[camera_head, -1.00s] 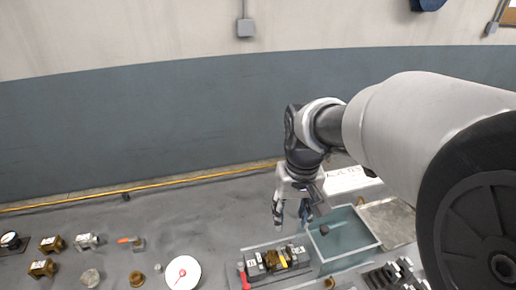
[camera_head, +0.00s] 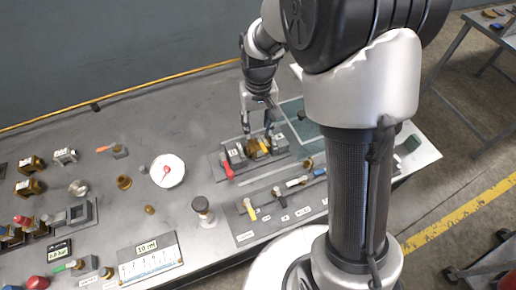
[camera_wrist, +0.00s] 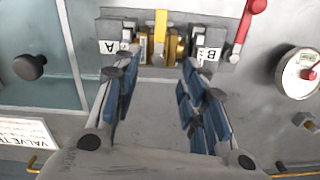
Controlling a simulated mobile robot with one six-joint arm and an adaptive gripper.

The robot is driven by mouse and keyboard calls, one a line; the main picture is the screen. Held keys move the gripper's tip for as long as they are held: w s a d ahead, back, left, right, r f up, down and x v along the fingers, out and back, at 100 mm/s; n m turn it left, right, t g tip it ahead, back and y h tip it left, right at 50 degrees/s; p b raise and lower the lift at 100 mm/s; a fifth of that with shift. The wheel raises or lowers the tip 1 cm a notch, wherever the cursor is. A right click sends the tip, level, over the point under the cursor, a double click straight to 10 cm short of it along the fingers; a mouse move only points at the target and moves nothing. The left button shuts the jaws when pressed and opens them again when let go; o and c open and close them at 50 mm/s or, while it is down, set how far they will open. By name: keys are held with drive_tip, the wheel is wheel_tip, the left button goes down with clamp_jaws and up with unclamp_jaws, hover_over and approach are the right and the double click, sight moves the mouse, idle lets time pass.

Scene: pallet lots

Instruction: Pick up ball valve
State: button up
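A brass ball valve (camera_head: 253,149) with a yellow handle sits in a dark fixture on the table. My gripper (camera_head: 258,130) is just behind and above the fixture in the head view. In the wrist view my gripper (camera_wrist: 157,85) has its blue-padded fingers wide apart with nothing between them. The valve lies beyond the fingertips, and contact is not visible.
A red lever (camera_head: 228,171) stands at the fixture's left end. A glass-walled tray (camera_head: 303,125) is beside it on the right. A white dial (camera_head: 167,170) and a long fixture with valves (camera_head: 275,205) are near. Bare table lies behind the dial.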

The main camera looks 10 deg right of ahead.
sight(258, 136)
wheel_tip(258, 136, down, 6)
drive_tip(key=shift+d+r+b, duration=0.1)
drive_tip(key=shift+b, duration=1.15)
drive_tip(key=shift+r, duration=0.1)
drive_tip(key=shift+c, duration=0.5)
clamp_jaws()
